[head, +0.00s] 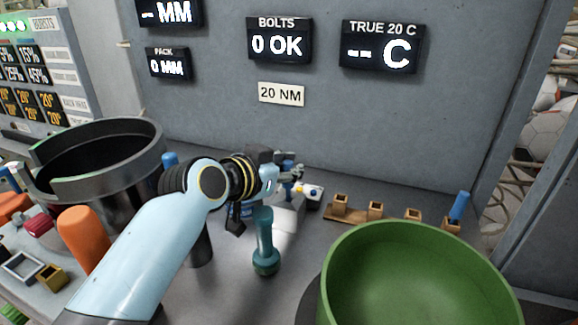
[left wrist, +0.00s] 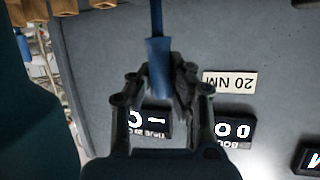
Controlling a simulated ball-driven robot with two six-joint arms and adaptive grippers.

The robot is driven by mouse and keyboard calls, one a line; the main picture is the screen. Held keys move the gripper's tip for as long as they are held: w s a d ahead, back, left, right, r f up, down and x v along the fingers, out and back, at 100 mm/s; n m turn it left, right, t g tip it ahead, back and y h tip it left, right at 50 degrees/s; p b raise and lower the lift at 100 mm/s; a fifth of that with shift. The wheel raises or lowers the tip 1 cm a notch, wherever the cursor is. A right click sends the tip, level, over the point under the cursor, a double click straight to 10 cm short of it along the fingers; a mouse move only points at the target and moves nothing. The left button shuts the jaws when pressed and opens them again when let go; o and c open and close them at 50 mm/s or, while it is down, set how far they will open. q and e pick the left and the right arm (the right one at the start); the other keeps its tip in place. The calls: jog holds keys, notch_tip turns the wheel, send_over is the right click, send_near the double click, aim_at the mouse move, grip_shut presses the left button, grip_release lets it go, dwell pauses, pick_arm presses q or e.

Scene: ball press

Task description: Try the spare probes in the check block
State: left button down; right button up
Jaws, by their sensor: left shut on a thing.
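My left gripper (head: 288,182) is shut on a blue probe (left wrist: 158,62), held between its fingers in the left wrist view (left wrist: 160,92). In the head view, the gripper is above the grey bench, and the held probe is mostly hidden by the gripper and wrist. Another blue probe (head: 460,205) stands tilted in the rightmost of several small wooden holders (head: 375,210). A pale block with a dark, dotted end (head: 308,194) lies just beyond the gripper. I cannot tell whether it is the check block. My right gripper is not in view.
A teal tool (head: 265,245) stands on the bench below my left wrist. A large green bowl (head: 420,270) fills the front right. A dark open cylinder (head: 95,155) and an orange rounded piece (head: 82,238) are at left. Displays hang on the back wall (head: 420,120).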

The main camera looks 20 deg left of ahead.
pick_arm(q)
jog(key=shift+f, duration=0.1)
jog(key=shift+f+b, duration=0.6)
jog(key=shift+f, duration=0.05)
jog(key=shift+f, duration=0.1)
jog(key=shift+f, duration=0.15)
jog(key=c, duration=1.2)
grip_release()
jog(key=shift+s, duration=0.1)
jog(key=v, duration=1.2)
